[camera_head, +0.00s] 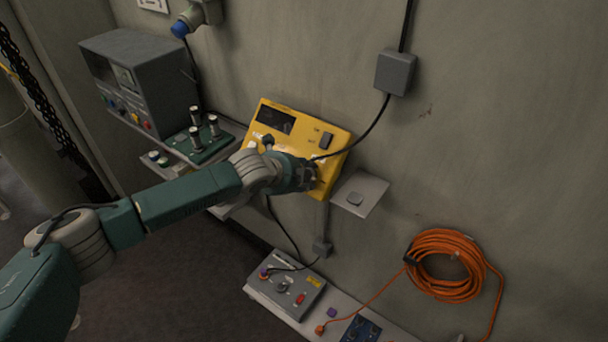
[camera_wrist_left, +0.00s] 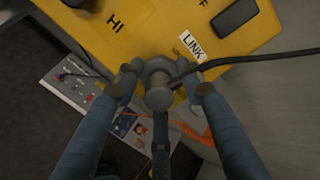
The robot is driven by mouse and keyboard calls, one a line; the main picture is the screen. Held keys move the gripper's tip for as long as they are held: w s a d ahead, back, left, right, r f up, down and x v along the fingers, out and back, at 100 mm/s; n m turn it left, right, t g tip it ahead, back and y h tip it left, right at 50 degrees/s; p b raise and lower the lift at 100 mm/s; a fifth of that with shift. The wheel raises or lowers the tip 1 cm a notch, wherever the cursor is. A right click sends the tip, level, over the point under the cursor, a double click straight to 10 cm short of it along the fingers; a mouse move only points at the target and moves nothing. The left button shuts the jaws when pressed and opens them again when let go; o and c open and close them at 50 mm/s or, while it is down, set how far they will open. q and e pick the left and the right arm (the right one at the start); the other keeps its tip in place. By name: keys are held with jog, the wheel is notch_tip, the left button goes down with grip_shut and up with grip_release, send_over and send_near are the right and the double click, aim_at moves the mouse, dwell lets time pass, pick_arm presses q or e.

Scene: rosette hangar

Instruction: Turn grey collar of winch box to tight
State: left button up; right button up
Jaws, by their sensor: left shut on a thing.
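The yellow box (camera_head: 300,138), which I take for the winch box, is on the wall in the middle of the head view. In the left wrist view its yellow face (camera_wrist_left: 165,30) carries "HI" and "LINK" labels. A round grey collar (camera_wrist_left: 158,72) sits near the "LINK" label, with a black cable (camera_wrist_left: 265,57) running off to the right beside it. My left gripper (camera_head: 308,179) is at the box's lower right; its fingers (camera_wrist_left: 162,90) are closed around the collar. The collar is hidden in the head view, and I cannot read its marks. My right gripper is not in view.
A small grey shelf (camera_head: 372,187) juts out right of the box. A grey control box (camera_head: 290,292) stands below, and an orange cable coil (camera_head: 418,265) hangs at right. Left are a grey cabinet (camera_head: 165,80) and a green block with posts (camera_head: 212,143).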

pick_arm(q)
jog(key=shift+s+d, duration=0.2)
jog(key=shift+d, duration=0.15)
jog(key=o, duration=1.1)
jog(key=shift+o, duration=0.3)
jog(key=shift+d, duration=0.1)
jog(key=shift+s+a+r, duration=0.15)
jog(key=shift+a+r, duration=0.05)
jog(key=shift+a, duration=0.15)
jog(key=v, duration=1.1)
jog(key=shift+s+d+r, duration=0.2)
jog(key=shift+s, duration=0.05)
